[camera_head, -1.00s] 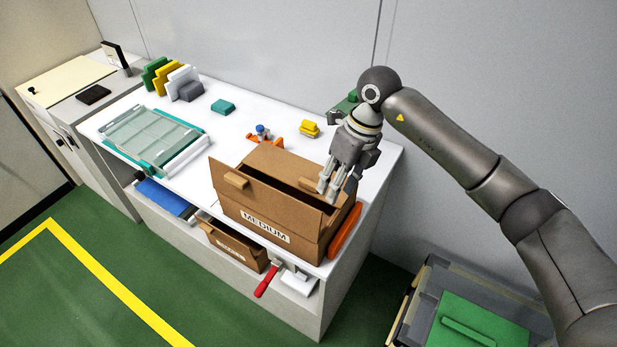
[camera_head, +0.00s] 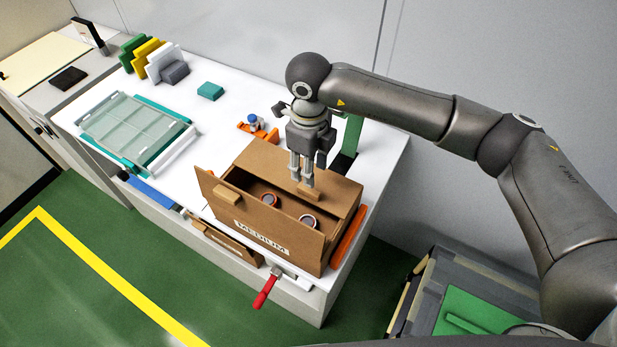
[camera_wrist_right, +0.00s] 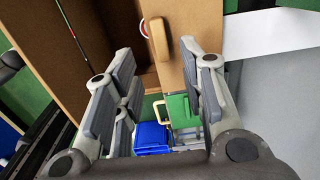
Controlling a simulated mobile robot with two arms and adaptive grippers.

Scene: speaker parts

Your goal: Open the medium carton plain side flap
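The medium carton (camera_head: 265,258) is a brown box with a "MEDIUM" label on its front, standing at the table's near edge. Its top is partly open, with two round parts (camera_head: 268,199) inside. A left flap (camera_head: 205,187) with another block (camera_head: 228,196) stands up. My right gripper (camera_head: 303,181) points down just over the far flap's block. In the right wrist view its fingers (camera_wrist_right: 163,90) are apart and empty, with a tan block (camera_wrist_right: 158,38) ahead of them. My left gripper is out of view.
A teal-framed tray (camera_head: 135,130) and coloured panels (camera_head: 150,58) stand on the table's left. An orange part (camera_head: 262,131) lies behind the carton. A smaller carton (camera_head: 228,245) and a red-handled tool (camera_head: 265,290) are at the front. A grey bin (camera_head: 450,275) stands at right.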

